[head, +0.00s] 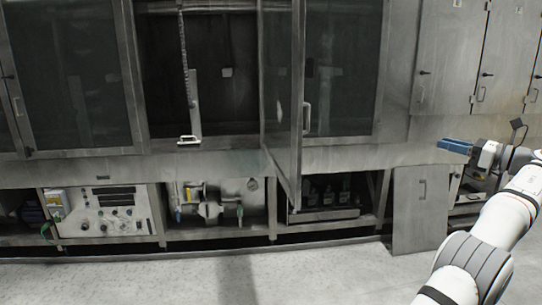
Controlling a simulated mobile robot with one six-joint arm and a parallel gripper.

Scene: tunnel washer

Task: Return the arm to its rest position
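My arm reaches in from the lower right of the head view, and my gripper (456,146) is at its end, pointing left. The gripper has blue fingers seen from the side. I cannot tell whether they are open or shut, and I see nothing held. It shows in front of the washer's grey lower right wall, apart from the open glass door (285,90).
The tunnel washer (350,155) spans the view. Its glass door stands swung out at the middle. Below are a control panel (103,213), pipework (210,205) and a grey panel (420,210) leaning at the right. The pale floor (310,280) in front is clear.

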